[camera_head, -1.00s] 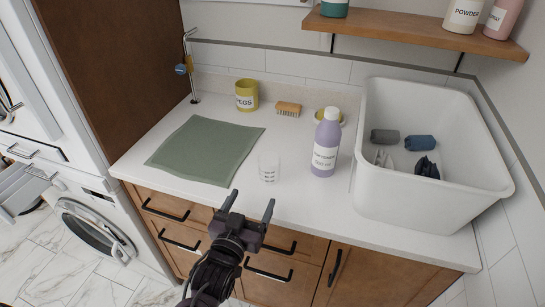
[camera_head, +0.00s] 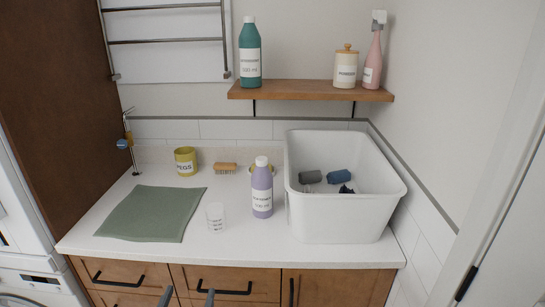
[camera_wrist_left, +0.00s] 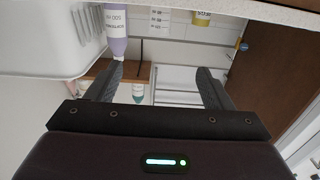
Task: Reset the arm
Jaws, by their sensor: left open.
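My left gripper (camera_head: 188,297) shows only as two dark fingertips at the bottom edge of the head view, in front of the wooden drawers. In the left wrist view its two fingers (camera_wrist_left: 160,80) stand wide apart with nothing between them touching. It is open and empty, clear of the counter. Most of my left arm is out of the head view. My right gripper is in neither view.
The counter (camera_head: 255,245) holds a green cloth (camera_head: 152,214), a clear cup (camera_head: 215,217), a purple bottle (camera_head: 262,190), a yellow pegs pot (camera_head: 186,161), a brush (camera_head: 222,168) and a white tub (camera_head: 340,217). A shelf (camera_head: 300,92) with bottles is above.

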